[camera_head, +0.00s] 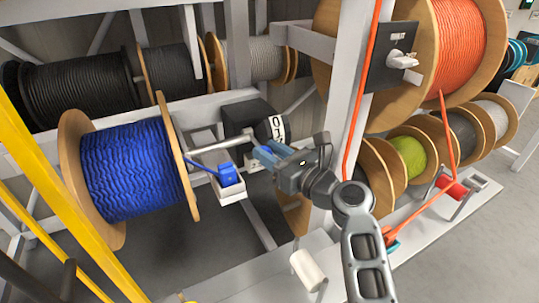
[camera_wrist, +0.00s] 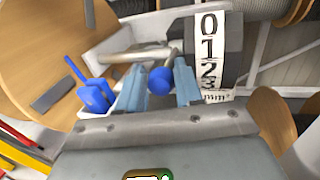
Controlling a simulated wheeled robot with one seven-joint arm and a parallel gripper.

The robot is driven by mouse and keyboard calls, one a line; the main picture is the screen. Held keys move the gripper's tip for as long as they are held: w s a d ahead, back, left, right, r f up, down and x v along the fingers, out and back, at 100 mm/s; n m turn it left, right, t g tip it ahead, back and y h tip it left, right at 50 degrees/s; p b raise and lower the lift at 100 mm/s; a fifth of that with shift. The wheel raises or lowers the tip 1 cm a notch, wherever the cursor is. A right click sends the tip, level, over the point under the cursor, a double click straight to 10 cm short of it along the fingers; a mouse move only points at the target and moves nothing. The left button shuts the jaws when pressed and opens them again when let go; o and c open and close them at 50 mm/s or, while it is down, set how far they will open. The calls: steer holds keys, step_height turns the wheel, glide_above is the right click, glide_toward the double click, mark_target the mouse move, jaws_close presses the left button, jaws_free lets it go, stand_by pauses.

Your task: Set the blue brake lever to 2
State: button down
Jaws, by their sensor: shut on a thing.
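The blue brake lever shows in the wrist view as a round blue knob (camera_wrist: 160,80) on a short pale stem. My gripper (camera_wrist: 159,72) is shut on this knob, with one pale blue finger on each side. In the head view my gripper (camera_head: 272,155) reaches in from the right, in front of the black box, and its fingers largely hide the lever. A white scale (camera_wrist: 209,48) with 0, 1, 2 and 3 in black stands just right of the fingers in the wrist view. Its edge also shows in the head view (camera_head: 277,127). I cannot tell which number the lever marks.
A blue cable reel (camera_head: 130,168) stands at the left on a pale shaft (camera_head: 222,143). A blue block (camera_head: 230,176) sits on a white holder close left of my gripper.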

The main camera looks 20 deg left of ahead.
steer(key=shift+w+r, duration=0.2)
steer(key=shift+r, duration=0.15)
steer(key=c, duration=1.2)
jaws_free()
steer(key=o, duration=0.4)
steer(key=shift+f, duration=0.25)
steer(key=shift+o, duration=0.2)
steer(key=shift+s, duration=0.1)
steer(key=v, duration=0.8)
